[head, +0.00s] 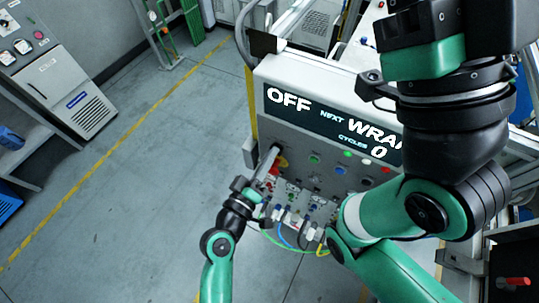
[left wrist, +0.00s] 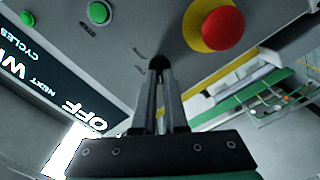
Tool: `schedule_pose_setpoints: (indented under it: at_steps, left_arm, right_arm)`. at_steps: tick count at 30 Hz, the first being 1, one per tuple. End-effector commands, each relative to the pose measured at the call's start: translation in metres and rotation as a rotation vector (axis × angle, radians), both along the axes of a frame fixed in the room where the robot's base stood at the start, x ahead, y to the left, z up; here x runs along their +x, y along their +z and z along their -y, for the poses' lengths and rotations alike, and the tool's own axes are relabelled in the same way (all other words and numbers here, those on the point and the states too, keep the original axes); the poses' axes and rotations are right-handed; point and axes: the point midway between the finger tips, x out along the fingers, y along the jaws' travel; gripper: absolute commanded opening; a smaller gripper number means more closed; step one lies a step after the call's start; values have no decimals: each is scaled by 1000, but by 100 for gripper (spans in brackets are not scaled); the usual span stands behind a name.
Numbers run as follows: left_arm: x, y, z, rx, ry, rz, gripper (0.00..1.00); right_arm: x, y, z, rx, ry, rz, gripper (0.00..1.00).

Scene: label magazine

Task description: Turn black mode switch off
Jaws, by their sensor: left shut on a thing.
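The black mode switch (left wrist: 157,63) is a small dark knob on the grey panel face, seen in the left wrist view between my left fingertips. My left gripper (left wrist: 159,72) is shut on it, with the fingers pointing straight at the panel. In the head view my left gripper (head: 274,154) reaches the left side of the control panel (head: 338,189), and the switch is hidden behind the fingers. The display (head: 322,123) reads OFF, NEXT WRAP partly covered, and CYCLES 0. My right arm crosses the right of the head view; its gripper does not show.
A red emergency button on a yellow disc (left wrist: 222,28) sits close beside the switch. Green buttons (left wrist: 100,13) lie on the other side. Cables (head: 288,239) hang below the panel. Open floor (head: 150,150) lies to the left.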

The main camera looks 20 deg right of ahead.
Motion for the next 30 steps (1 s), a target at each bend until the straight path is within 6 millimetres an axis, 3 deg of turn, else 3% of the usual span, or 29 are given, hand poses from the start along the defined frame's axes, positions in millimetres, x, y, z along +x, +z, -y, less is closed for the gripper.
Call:
schedule_pose_setpoints:
  at_steps: [12, 28, 29, 30]
  left_arm:
    - [1, 0, -1, -130, 1, -161, 0]
    - [1, -1, -1, -147, 1, -183, 0]
    - [1, -1, -1, -147, 1, -183, 14]
    - [1, -1, -1, -147, 1, -183, 21]
  right_arm:
    - [0, 2, 0, 0, 0, 0, 50]
    - [0, 3, 0, 0, 0, 0, 50]
    - [0, 3, 0, 0, 0, 0, 50]
    - [0, 3, 0, 0, 0, 0, 50]
